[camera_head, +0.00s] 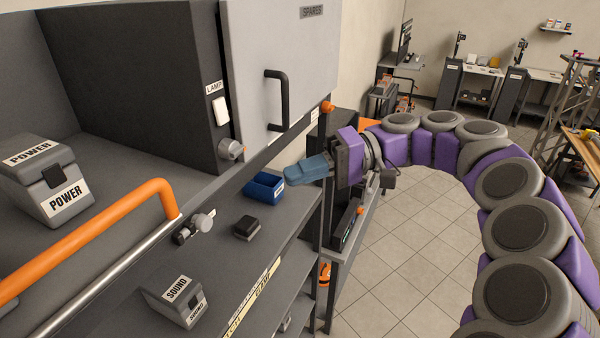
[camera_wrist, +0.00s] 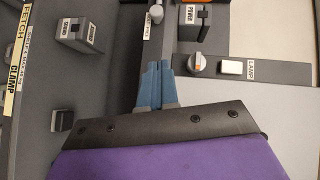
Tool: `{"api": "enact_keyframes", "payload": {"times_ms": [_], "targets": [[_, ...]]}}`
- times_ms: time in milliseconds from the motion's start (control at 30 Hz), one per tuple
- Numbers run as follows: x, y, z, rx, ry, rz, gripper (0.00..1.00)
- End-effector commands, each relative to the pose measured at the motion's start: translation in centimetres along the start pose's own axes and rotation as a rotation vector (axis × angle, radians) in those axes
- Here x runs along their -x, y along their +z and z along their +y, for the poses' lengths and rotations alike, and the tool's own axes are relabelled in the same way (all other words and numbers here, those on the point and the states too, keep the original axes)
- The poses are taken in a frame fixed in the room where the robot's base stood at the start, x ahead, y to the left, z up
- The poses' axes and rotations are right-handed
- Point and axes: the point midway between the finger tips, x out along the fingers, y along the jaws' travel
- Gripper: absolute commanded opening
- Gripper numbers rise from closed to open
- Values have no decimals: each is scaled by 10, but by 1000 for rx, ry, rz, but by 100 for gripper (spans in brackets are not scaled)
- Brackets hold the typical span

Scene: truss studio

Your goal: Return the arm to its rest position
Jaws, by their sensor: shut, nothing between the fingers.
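My gripper (camera_head: 308,170) has blue fingers and a purple body. In the head view it is at the end of my curved purple and grey arm, right of the grey shelf unit. Its fingers point left, near a blue bin (camera_head: 264,187) on the shelf. In the wrist view the blue fingers of my gripper (camera_wrist: 157,68) lie close together with nothing between them. The arm arcs across the right side of the head view, over the tiled floor.
The SPARES cabinet door (camera_head: 270,65) with its black handle is close above my gripper. An orange rail (camera_head: 100,232), a POWER box (camera_head: 48,180), a SOUND box (camera_head: 175,298) and a small black block (camera_head: 247,228) are at left. The tiled floor (camera_head: 400,245) is open.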

Motion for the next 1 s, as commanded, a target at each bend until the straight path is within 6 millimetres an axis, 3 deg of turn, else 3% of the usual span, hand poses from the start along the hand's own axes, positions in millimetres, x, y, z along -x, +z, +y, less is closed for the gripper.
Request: {"api": "enact_keyframes", "payload": {"times_ms": [167,267,367,467,600,733,867,1000], "targets": [[0,2,2,-2,3,-2,0],[-10,13,9,-17,30,-19,0],[-31,37,24,-44,103,-51,0],[-57,71,52,-89,221,-83,0],[-83,123,104,-159,420,-111,0],[-93,174,163,-229,618,-114,0],[-88,226,224,-300,826,-94,0],[-70,286,290,-389,1043,-58,0]]}}
